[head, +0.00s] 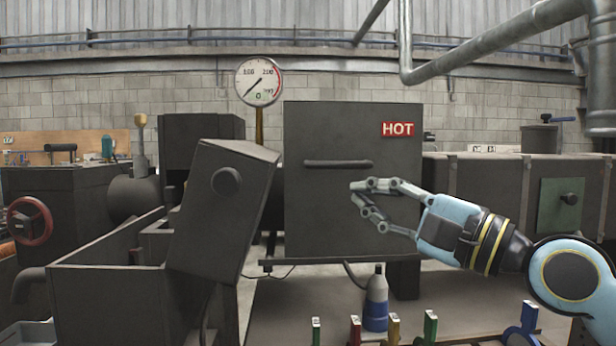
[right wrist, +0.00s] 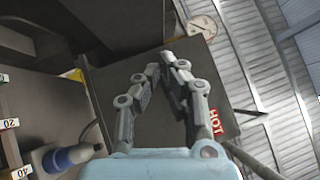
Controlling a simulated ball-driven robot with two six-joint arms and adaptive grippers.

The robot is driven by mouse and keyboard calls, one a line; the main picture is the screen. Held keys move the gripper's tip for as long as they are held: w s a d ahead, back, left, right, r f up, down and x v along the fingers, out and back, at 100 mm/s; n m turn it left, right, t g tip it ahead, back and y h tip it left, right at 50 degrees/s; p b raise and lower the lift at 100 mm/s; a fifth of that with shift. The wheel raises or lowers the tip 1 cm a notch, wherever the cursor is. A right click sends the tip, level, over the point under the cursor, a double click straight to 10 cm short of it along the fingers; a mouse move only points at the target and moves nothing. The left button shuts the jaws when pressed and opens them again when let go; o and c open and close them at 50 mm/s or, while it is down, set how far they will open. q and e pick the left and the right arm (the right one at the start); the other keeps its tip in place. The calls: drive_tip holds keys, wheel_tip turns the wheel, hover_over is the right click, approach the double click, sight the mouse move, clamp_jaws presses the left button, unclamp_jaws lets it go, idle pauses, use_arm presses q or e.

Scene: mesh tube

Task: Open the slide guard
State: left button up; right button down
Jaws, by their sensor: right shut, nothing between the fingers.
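The slide guard looks to be the dark upright panel (head: 318,225) with a red HOT label (head: 398,129) in the middle of the head view. A horizontal bar handle (head: 338,163) is on its upper half. My right gripper (head: 354,193) appears in front of the panel, just below and right of the handle, fingers pointing left. It is shut and empty. In the right wrist view the fingertips (right wrist: 160,64) come close together over the dark panel (right wrist: 118,75). I cannot make out the handle there. My left gripper is not in view.
A dark box with a tilted lid (head: 225,215) and round knob stands left of the panel. A pressure gauge (head: 258,82) is behind. A blue-grey bottle (head: 376,300) and several coloured levers (head: 430,328) are below. A green plate (head: 560,208) with a knob is at right.

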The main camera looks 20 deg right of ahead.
sight(266, 155)
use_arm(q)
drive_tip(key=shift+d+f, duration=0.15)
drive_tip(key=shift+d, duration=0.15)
use_arm(e)
drive_tip(key=w+a+r, duration=0.3)
drive_tip(key=w+a, duration=0.4)
drive_tip(key=w, duration=0.1)
drive_tip(key=shift+a, duration=0.15)
drive_tip(key=a+r+n+g+p, duration=0.1)
drive_tip(key=p, duration=0.3)
drive_tip(key=a+r+n+p, duration=0.1)
drive_tip(key=r+p, duration=0.1)
drive_tip(key=p, duration=0.2)
drive_tip(key=w+a+r+g+p, duration=0.1)
drive_tip(key=r+p, duration=0.1)
drive_tip(key=p, duration=0.2)
drive_tip(key=shift+a+r+n+g+h, duration=0.2)
drive_tip(key=shift+a+n+g+h, duration=0.1)
drive_tip(key=shift+a+n, duration=0.1)
drive_tip(key=shift+w+a+p, duration=0.1)
drive_tip(key=shift+a+p, duration=0.3)
drive_tip(key=shift+p, duration=0.4)
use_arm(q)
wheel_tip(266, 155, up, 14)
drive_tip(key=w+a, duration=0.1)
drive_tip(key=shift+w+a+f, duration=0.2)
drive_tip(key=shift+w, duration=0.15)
use_arm(e)
drive_tip(key=shift+f+n+g, duration=0.15)
drive_tip(key=shift+n+g, duration=0.15)
